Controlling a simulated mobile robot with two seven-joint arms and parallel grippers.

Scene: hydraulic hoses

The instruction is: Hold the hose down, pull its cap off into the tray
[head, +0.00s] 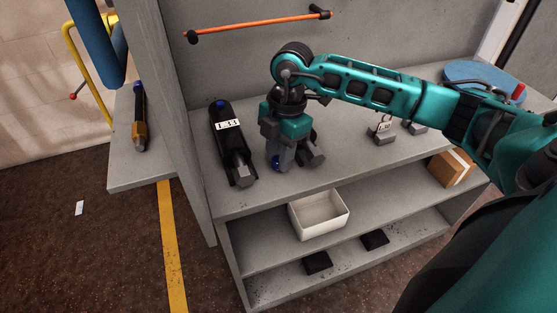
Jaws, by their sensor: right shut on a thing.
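A short black hose (227,142) with a white label lies on the grey bench top. Its far end has a blue end piece (220,104), and its near end is a bare grey hex fitting (241,174). My right gripper (287,158) points down just right of the hose, apart from it. It is shut on a small blue thing, seemingly a cap (275,163), mostly hidden by the fingers. The white tray (320,231) stands on the shelf below, in front of and below the gripper, and looks empty. My left gripper is out of view.
Grey metal pieces (383,131) stand on the bench to the right, with a blue disc (483,74) behind. A cardboard box (451,168) and black blocks (317,262) sit on lower shelves. A grey upright panel (177,110) closes the left side. An orange bar (258,26) hangs behind.

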